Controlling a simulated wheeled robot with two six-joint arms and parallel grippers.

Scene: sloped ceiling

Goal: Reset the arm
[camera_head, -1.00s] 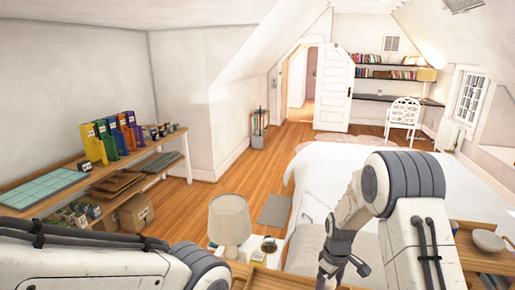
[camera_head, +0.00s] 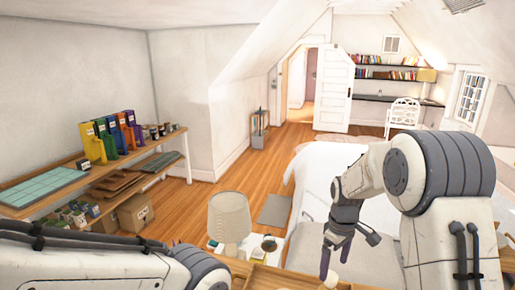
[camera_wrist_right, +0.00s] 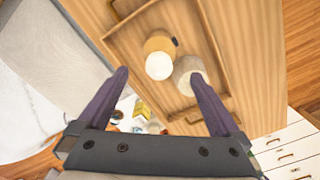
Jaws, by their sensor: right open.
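My right arm (camera_head: 440,190) reaches in from the right side of the head view and bends down. Its gripper (camera_head: 348,256) hangs with dark purple fingers, above a wooden surface and in front of the bed. In the right wrist view the fingers (camera_wrist_right: 160,76) are spread apart with nothing held between them. Beyond them, a white-topped tan container (camera_wrist_right: 158,60) and a beige round container (camera_wrist_right: 190,72) stand in a wooden tray (camera_wrist_right: 122,48). My left arm (camera_head: 90,265) crosses the lower left; its gripper is out of the picture.
A lamp (camera_head: 229,215) stands on a small table near the front. A bed (camera_head: 315,165) fills the middle right. Shelves (camera_head: 165,140) with binders and boxes line the left wall. White drawers (camera_wrist_right: 290,155) show in the right wrist view. Wood floor (camera_head: 250,180) is open between.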

